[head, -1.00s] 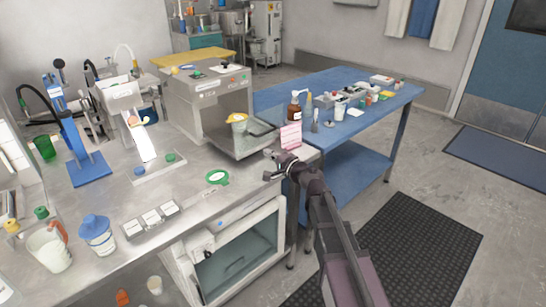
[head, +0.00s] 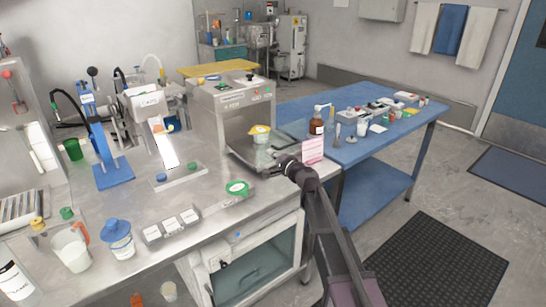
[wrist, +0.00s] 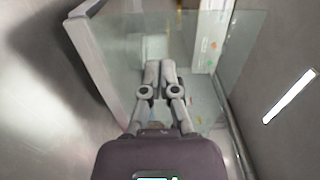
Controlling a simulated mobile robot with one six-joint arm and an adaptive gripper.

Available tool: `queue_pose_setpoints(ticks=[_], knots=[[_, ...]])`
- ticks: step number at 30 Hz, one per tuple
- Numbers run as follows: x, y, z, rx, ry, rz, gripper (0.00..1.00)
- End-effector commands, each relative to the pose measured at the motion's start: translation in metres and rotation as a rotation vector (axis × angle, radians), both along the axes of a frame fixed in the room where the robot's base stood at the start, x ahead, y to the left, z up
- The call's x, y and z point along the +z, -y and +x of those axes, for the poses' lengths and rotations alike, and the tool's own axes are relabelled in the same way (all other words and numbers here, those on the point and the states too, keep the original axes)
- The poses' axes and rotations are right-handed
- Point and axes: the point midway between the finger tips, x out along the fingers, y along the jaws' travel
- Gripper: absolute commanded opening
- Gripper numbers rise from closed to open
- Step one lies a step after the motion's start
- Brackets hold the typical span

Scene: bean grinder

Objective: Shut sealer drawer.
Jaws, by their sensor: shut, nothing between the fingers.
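The sealer (head: 232,100) is a grey metal box on the counter with an open front. Its drawer (head: 242,154) appears pulled out in the head view, with a dark bar at its right side. A yellow-lidded cup (head: 259,133) stands in the drawer area. My gripper (head: 272,157) is shut and empty, close to the drawer's front edge in the head view. I cannot tell whether it touches. In the wrist view my closed fingers (wrist: 160,73) point toward clear panels and a pale frame. The exact contact there is unclear.
A pink card (head: 313,150) stands just right of my gripper. A brown bottle (head: 316,125) and small items are on the blue table (head: 370,150). The glass-fronted cabinet (head: 250,275) is below.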

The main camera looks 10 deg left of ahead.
Motion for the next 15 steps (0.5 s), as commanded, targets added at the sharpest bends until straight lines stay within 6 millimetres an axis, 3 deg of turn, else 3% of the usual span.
queue_pose_setpoints(ticks=[15], knots=[[0.0, -0.011, 0.01, 0.002, 0.0, 0.0, 0.0]])
